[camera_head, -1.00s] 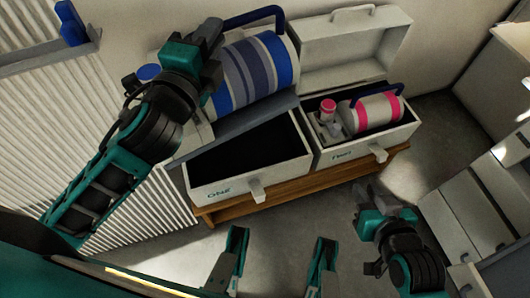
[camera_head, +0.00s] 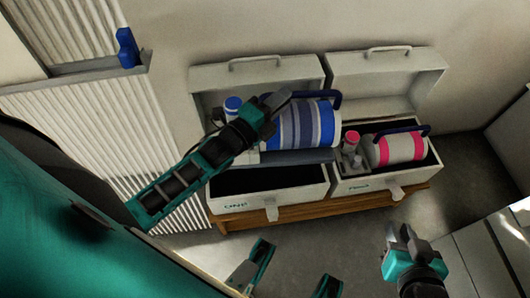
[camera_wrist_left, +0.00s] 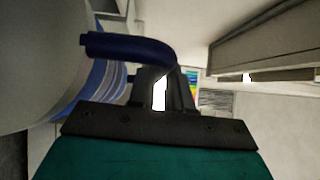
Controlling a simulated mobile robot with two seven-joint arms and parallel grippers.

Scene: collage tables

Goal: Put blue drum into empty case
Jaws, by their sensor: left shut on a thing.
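The blue drum (camera_head: 305,125) has blue, grey and white stripes, a dark blue handle and a grey base with a small blue-capped cylinder (camera_head: 233,106). My left gripper (camera_head: 272,110) is shut on the drum, at its handle (camera_wrist_left: 130,47) in the left wrist view. The drum's base is over the back part of the empty case (camera_head: 240,205), which is open with a dark interior showing in front. Whether the base touches the case is hidden. My right gripper (camera_head: 400,238) is low on the right, away from both; its jaw opening is unclear.
A second open case (camera_head: 360,186) to the right holds a pink-and-white drum (camera_head: 397,149). Both cases sit on a wooden bench (camera_head: 310,207) with raised lids against the wall. A ribbed white panel (camera_head: 110,135) stands left. Grey cabinets (camera_head: 475,255) stand right.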

